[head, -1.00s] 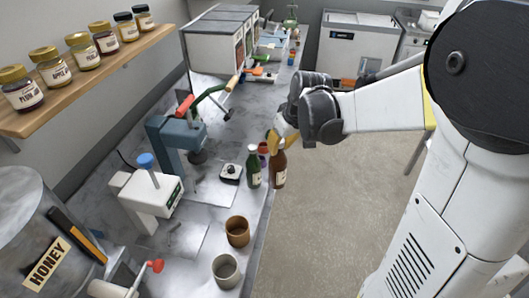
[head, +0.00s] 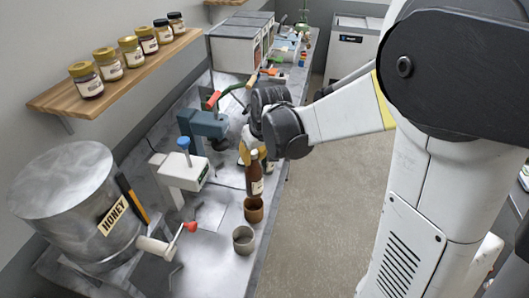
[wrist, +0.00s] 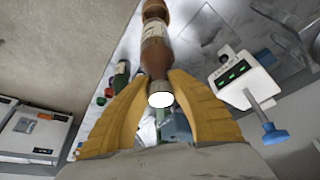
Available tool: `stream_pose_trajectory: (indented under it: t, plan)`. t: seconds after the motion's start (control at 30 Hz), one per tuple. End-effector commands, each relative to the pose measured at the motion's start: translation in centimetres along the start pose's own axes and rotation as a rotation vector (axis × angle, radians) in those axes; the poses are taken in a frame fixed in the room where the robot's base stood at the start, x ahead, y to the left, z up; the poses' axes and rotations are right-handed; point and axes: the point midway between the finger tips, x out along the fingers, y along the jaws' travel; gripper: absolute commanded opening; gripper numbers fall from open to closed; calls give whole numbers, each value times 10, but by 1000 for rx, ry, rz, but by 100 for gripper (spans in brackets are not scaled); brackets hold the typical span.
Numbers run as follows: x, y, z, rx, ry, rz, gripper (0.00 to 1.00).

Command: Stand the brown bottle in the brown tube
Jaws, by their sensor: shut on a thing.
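My gripper (head: 250,158) has its yellow fingers shut on the neck of the brown bottle (head: 256,183), which hangs upright with a pale label. In the wrist view the bottle (wrist: 155,50) runs away from between the fingers (wrist: 158,95), its white cap toward the camera. The brown tube (head: 254,211) stands upright on the bench, directly below the bottle in the head view. It also shows in the wrist view at the bottle's far end (wrist: 155,8). The bottle's base meets the tube's rim in both views; I cannot tell whether it is inside or just above.
A grey tube (head: 243,242) stands just in front of the brown one. A white scale-like device with a blue knob (head: 184,172) is to the left. A green bottle (wrist: 121,76) shows in the wrist view. The honey tank (head: 68,205) fills the near left.

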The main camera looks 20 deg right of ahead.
Motion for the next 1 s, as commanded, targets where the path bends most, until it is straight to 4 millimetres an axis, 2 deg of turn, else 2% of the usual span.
stream_pose_trajectory:
  t: [0.37, 1.0]
  plan:
    - [10, -5, 2, 1, 1, 1, 0]
    - [66, -5, 24, 1, 1, 1, 0]
